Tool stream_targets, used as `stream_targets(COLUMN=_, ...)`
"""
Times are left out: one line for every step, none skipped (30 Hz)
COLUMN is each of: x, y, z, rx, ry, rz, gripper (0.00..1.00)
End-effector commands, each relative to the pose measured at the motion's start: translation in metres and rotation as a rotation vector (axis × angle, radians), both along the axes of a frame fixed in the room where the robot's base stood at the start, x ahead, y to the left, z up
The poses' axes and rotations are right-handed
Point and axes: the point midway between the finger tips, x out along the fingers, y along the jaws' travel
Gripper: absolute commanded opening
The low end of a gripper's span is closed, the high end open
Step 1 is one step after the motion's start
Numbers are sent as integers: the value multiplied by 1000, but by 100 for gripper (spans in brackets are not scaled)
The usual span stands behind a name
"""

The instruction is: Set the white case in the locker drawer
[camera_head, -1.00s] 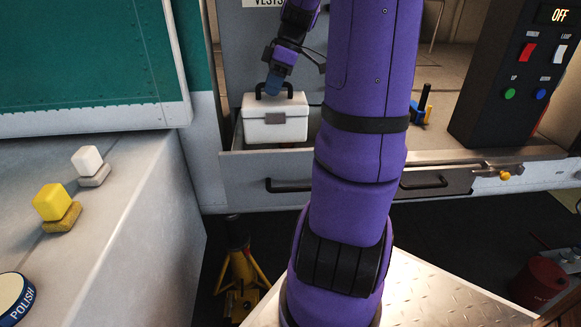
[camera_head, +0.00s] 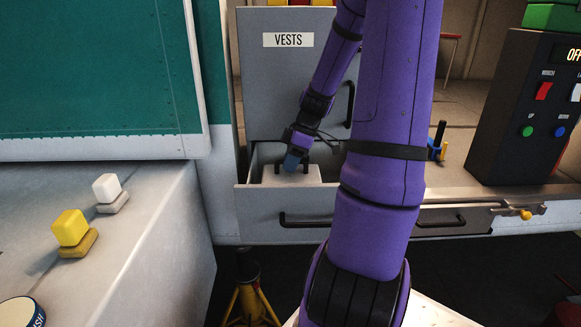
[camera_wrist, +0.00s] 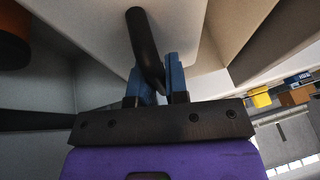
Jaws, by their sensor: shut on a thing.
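The white case (camera_head: 271,175) is down inside the open locker drawer (camera_head: 270,209), with only its upper part showing above the drawer front. My gripper (camera_head: 292,161) is at the case's top and is shut on its black handle. In the wrist view the blue fingers of my gripper (camera_wrist: 159,77) close around the black handle (camera_wrist: 144,45), with the white lid of the case (camera_wrist: 185,30) beyond it. The case's lower part is hidden by the drawer front, so I cannot tell whether it touches the drawer bottom.
A grey locker door labelled VESTS (camera_head: 288,75) stands behind the drawer. A black control box (camera_head: 515,120) is at the right. A grey ledge at left holds a yellow block (camera_head: 70,228) and a white block (camera_head: 106,187). A yellow stand (camera_head: 247,295) is below the drawer.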

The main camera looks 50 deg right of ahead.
Motion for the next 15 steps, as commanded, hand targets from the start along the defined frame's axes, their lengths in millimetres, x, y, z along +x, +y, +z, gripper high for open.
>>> stream_targets(x=0, y=0, z=-5, rx=2, ry=0, rz=1, gripper=0)
stream_targets(x=0, y=0, z=-8, rx=2, ry=0, rz=1, gripper=0)
stream_targets(x=0, y=0, z=-10, rx=1, ry=0, rz=0, gripper=0)
stream_targets(x=0, y=0, z=-11, rx=1, ry=-1, rz=0, gripper=0)
stream_targets(x=1, y=0, z=-11, rx=0, ry=-1, rz=-1, gripper=0)
stream_targets(x=1, y=0, z=-11, rx=-2, ry=-1, rz=0, gripper=0)
stream_targets(x=1, y=0, z=-11, rx=-2, ry=-1, rz=0, gripper=0)
stream_targets(x=1, y=0, z=-11, rx=-2, ry=-1, rz=0, gripper=0)
stream_targets(x=1, y=0, z=-11, rx=-2, ry=-1, rz=0, gripper=0)
stream_targets(x=0, y=0, z=-11, rx=-2, ry=-1, rz=0, gripper=0)
stream_targets(x=1, y=0, z=-11, rx=-2, ry=-1, rz=0, gripper=0)
stream_targets(x=1, y=0, z=-11, rx=-2, ry=-1, rz=0, gripper=0)
stream_targets(x=1, y=0, z=-12, rx=-1, ry=-1, rz=-1, gripper=0)
stream_targets(x=1, y=0, z=-12, rx=-1, ry=-1, rz=1, gripper=0)
stream_targets(x=1, y=0, z=-13, rx=0, ry=-2, rz=0, gripper=0)
